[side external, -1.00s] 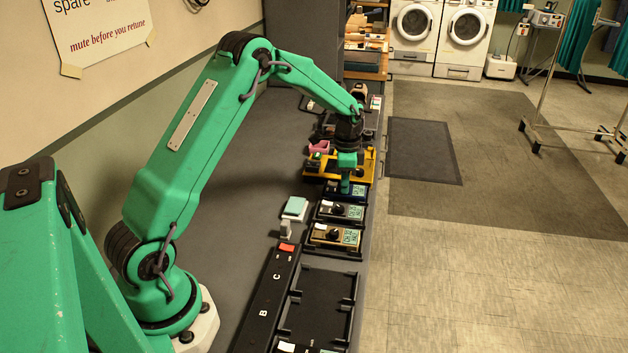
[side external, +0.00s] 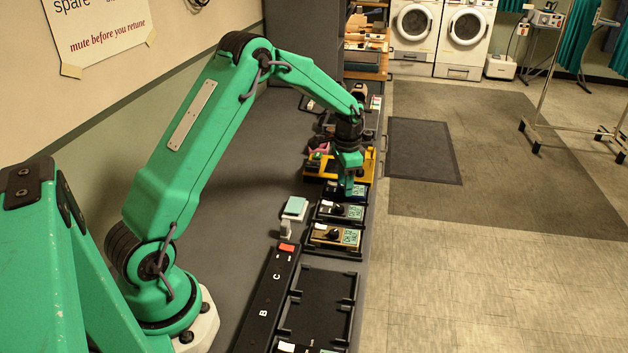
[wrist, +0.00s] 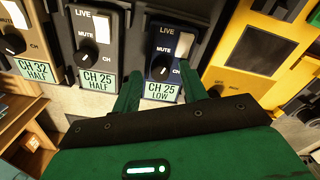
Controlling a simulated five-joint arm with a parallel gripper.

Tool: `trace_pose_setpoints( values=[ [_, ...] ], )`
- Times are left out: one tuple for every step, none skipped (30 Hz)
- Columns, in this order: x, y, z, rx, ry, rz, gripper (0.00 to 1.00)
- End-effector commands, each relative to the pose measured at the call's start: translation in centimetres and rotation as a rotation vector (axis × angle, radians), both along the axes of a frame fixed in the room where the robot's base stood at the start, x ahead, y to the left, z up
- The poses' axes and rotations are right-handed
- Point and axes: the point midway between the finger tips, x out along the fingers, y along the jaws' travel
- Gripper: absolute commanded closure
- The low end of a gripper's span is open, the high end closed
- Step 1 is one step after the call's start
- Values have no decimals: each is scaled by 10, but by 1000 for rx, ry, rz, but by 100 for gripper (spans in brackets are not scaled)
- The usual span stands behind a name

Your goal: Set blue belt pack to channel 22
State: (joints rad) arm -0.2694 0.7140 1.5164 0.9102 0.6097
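The blue belt pack (wrist: 167,22) is upper middle in the wrist view. Its label (wrist: 162,91) reads CH 25 LOW. Its black knob (wrist: 160,73) sits below the words LIVE and MUTE, and a white switch (wrist: 184,44) is at its right; I cannot tell which way it is set. My gripper (wrist: 158,70) is open, one green finger on each side of the knob, with no clear contact. In the side view my gripper (side external: 347,190) is low over the blue belt pack (side external: 361,190) and hides most of it.
In the wrist view a grey pack (wrist: 97,50) reads CH 25 HALF and a tan pack (wrist: 12,42) reads CH 32 HALF, both left. A yellow unit (wrist: 258,50) stands close at right. In the side view an empty black tray (side external: 320,300) lies nearer the camera.

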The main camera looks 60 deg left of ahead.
Motion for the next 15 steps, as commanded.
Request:
trace_pose_setpoints(
  values=[
    [0,0,0,0,0,0,57],
    [0,0,0,0,0,0,57],
    [0,0,0,0,0,0,57],
    [0,0,0,0,0,0,57],
    [0,0,0,0,0,-1,57],
    [0,0,0,0,0,-1,57],
    [0,0,0,0,1,-3,57],
    [0,0,0,0,1,-5,57],
    [0,0,0,0,1,-8,57],
    [0,0,0,0,1,-13,57],
    [0,0,0,-1,1,-18,57],
    [0,0,0,-1,1,-28,57],
    [0,0,0,-1,1,-35,57],
    [0,0,0,-1,1,-44,57],
    [0,0,0,-1,1,-59,57]
  ],
)
